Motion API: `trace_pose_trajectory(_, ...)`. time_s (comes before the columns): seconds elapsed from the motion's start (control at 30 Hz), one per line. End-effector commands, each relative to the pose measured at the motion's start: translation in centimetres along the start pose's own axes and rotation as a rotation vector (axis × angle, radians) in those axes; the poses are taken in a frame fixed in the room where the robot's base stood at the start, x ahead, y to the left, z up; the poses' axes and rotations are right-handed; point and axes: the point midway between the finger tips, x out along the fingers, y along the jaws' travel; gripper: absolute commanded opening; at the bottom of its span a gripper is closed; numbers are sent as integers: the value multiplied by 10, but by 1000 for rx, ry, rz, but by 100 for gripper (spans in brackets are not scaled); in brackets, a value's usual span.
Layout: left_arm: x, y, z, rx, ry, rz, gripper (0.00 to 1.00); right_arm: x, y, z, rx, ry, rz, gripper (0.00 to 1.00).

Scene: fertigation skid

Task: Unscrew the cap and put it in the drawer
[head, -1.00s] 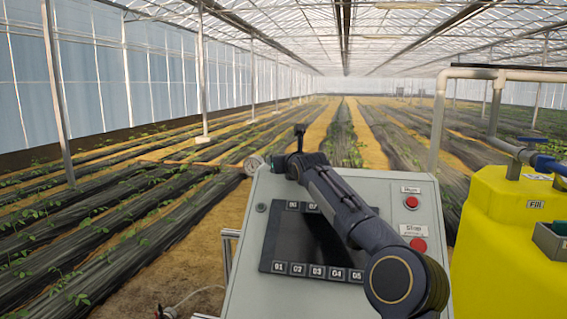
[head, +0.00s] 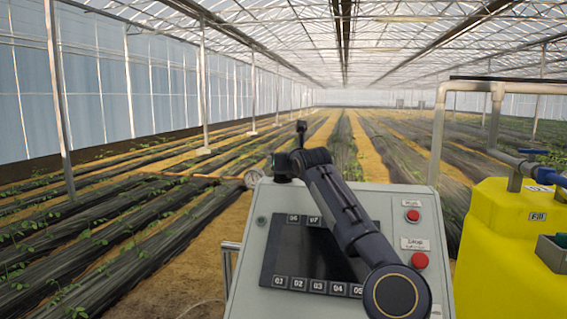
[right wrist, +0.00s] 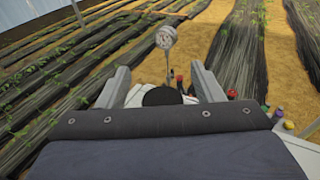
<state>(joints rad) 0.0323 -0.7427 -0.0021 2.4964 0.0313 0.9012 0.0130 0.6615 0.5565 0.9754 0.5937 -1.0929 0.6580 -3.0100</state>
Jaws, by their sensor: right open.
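In the right wrist view, my right gripper (right wrist: 160,68) is open, its two grey fingers spread apart with nothing clearly held. A dark round shape (right wrist: 163,96) shows low between the fingers; I cannot tell whether it is the cap or another part. In the head view, my dark right arm reaches across the control cabinet (head: 251,250), ending above its far left corner; its fingers cannot be made out there. I cannot identify the cap or the drawer with certainty. My left gripper is out of view.
A round gauge (head: 253,177) stands at the cabinet's far left corner. The cabinet has a dark display (head: 290,255) and red buttons (head: 413,216). A yellow tank (head: 500,235) with pipework (head: 440,125) stands at the right. Planted rows lie beyond.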

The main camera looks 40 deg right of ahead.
Motion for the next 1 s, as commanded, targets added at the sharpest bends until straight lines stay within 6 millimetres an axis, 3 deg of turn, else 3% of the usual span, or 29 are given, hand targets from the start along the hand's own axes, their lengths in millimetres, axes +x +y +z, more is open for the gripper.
trace_pose_trajectory(0.13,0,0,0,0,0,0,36,0,0,0,0,0,0,60)
trace_pose_trajectory(0.33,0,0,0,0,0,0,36,0,0,0,0,0,0,86)
trace_pose_trajectory(0.63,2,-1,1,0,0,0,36,-2,0,0,-1,-1,0,86)
trace_pose_trajectory(1.0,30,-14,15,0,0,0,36,-58,-1,-4,-3,-2,-4,86)
